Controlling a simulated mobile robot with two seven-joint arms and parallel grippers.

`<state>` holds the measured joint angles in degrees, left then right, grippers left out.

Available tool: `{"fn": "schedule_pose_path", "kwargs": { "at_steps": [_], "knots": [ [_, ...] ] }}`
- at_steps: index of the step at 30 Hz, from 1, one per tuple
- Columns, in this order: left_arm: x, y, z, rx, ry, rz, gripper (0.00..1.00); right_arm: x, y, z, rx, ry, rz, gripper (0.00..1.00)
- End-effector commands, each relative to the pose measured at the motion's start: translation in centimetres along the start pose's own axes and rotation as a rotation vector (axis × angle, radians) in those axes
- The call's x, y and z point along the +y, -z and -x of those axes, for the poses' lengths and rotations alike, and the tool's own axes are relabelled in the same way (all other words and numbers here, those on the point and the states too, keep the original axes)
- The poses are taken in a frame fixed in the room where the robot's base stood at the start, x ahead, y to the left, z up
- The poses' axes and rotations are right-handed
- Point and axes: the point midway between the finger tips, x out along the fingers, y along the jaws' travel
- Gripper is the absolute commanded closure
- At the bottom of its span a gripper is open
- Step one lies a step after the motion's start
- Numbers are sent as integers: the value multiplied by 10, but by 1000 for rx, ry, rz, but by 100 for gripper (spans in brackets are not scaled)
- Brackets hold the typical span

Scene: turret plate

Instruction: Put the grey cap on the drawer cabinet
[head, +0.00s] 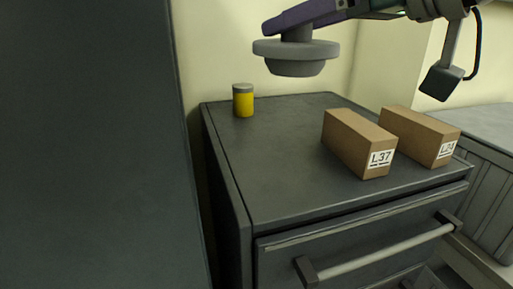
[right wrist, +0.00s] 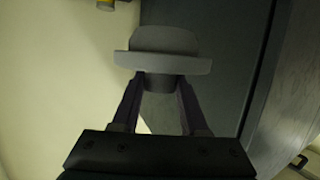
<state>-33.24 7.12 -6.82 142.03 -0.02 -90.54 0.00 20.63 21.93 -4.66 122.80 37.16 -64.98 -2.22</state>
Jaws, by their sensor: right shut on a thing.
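The grey cap (head: 297,64) is a round, stepped disc with a wide rim. My right gripper (head: 298,31) is shut on its upper stub and holds it roughly level, in the air above the drawer cabinet (head: 275,160). The cabinet has a dark grey flat top and a drawer with a bar handle at the front. In the right wrist view the cap (right wrist: 163,62) sits between the two fingertips (right wrist: 160,84), with the cabinet's dark top (right wrist: 218,35) behind it. My left gripper is not in view.
A yellow jar with a grey lid (head: 243,101) stands at the back left of the cabinet top. Two brown boxes, one labelled L37 (head: 355,140) and another (head: 425,135), stand on its right. The middle and front left are clear. A tall dark panel (head: 90,140) rises at left.

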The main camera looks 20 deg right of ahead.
Motion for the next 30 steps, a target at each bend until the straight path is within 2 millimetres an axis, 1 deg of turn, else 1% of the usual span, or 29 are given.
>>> {"fn": "schedule_pose_path", "kwargs": {
  "at_steps": [1,3,7,10,13,14,17,21,24,27,30],
  "knots": [
    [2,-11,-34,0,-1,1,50,4,-13,-13,12,-43,-5,100],
    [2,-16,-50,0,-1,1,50,8,-10,-19,10,-99,-23,100],
    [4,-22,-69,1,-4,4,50,15,-3,-25,6,-175,-51,100],
    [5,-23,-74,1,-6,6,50,17,2,-26,3,-205,-63,100],
    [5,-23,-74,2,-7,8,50,18,-5,-28,-3,-216,-70,100],
    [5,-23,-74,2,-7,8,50,18,-10,-30,-6,-218,-72,100],
    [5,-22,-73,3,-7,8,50,18,-35,-37,-11,-217,-73,100],
    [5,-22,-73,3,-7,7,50,18,-76,-49,-13,-216,-72,100],
    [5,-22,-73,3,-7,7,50,18,-103,-58,-11,-216,-72,100],
    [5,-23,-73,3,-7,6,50,18,-125,-64,-8,-217,-71,100],
    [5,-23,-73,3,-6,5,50,18,-138,-69,-5,-217,-70,100]
  ]
}}
